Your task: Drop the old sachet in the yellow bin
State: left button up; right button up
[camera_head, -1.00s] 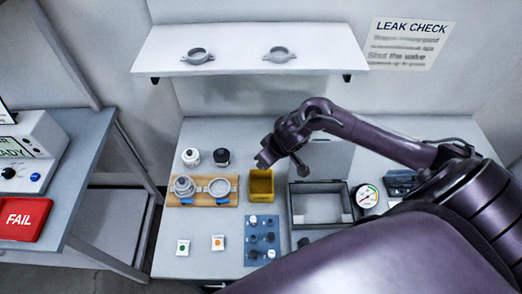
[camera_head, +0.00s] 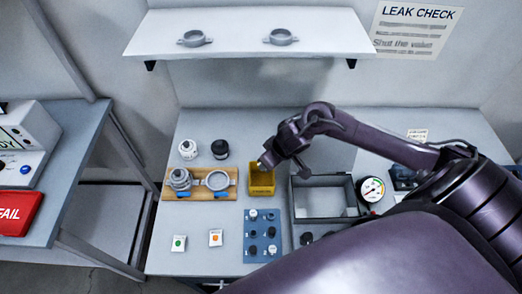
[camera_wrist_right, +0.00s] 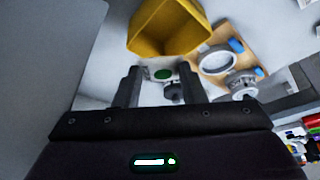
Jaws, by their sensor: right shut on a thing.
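The yellow bin (camera_head: 262,190) stands on the bench between the wooden board and the grey open case. My right gripper (camera_head: 264,164) is at the bin's back edge in the head view, above it. It is shut on a small pale sachet with a green dot (camera_wrist_right: 162,74), seen between the fingers in the right wrist view. The bin (camera_wrist_right: 165,35) shows just beyond the fingertips there. Two white sachets lie at the bench front, one with a green dot (camera_head: 179,243) and one with an orange dot (camera_head: 216,238). My left gripper is not in view.
A wooden board (camera_head: 200,194) with ring clamps is left of the bin. The open grey case (camera_head: 325,200) and a dial gauge (camera_head: 372,189) are right of it. A blue panel with knobs (camera_head: 263,235) lies in front. A shelf (camera_head: 245,35) overhangs the back.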

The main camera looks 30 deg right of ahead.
jog(key=o, duration=1)
jog(key=v, duration=0.8)
jog(key=shift+f, duration=0.1)
